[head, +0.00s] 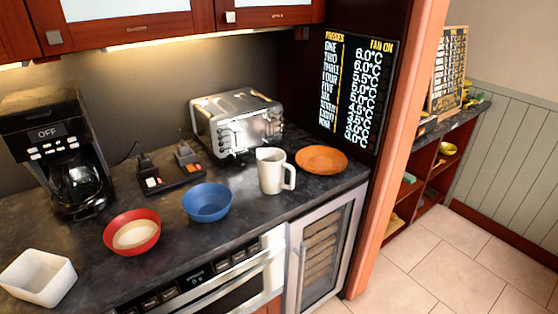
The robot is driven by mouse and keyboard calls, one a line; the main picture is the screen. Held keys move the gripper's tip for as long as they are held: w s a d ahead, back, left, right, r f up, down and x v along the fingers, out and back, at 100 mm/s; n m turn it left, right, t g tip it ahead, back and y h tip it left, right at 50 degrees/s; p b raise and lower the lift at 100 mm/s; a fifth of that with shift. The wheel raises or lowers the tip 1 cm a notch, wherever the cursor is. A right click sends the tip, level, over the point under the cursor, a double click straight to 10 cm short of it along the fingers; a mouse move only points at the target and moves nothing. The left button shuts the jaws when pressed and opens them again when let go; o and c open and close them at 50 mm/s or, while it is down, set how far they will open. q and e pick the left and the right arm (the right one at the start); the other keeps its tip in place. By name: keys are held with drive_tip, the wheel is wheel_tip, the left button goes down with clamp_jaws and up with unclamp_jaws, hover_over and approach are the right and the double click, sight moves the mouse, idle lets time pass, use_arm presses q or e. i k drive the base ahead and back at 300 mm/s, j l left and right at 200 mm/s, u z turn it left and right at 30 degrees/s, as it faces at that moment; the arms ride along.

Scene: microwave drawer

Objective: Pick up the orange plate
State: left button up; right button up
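The orange plate (321,160) lies flat on the dark countertop (250,228), near its right end and close to the black menu board. It looks empty and fully in view. A white mug (272,171) stands just left of the plate, with its handle toward the plate's front side. Neither of my grippers shows in the head view.
A toaster (237,124) stands behind the mug. A blue bowl (207,202), a red bowl (132,232), a white square bowl (38,277) and a coffee maker (58,150) stand further left. Cabinets overhang the back. The tiled floor (440,260) at right is clear.

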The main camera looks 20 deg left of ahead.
sight(319, 159)
drive_tip(key=i+l+u, duration=0.35)
drive_tip(key=l+u, duration=0.2)
drive_tip(key=l, duration=0.15)
drive_tip(key=i+l+u, duration=0.1)
drive_tip(key=l+u, duration=0.15)
drive_tip(key=l, duration=0.15)
drive_tip(key=i+l+u, duration=0.1)
drive_tip(key=l+u, duration=0.15)
drive_tip(key=l, duration=0.15)
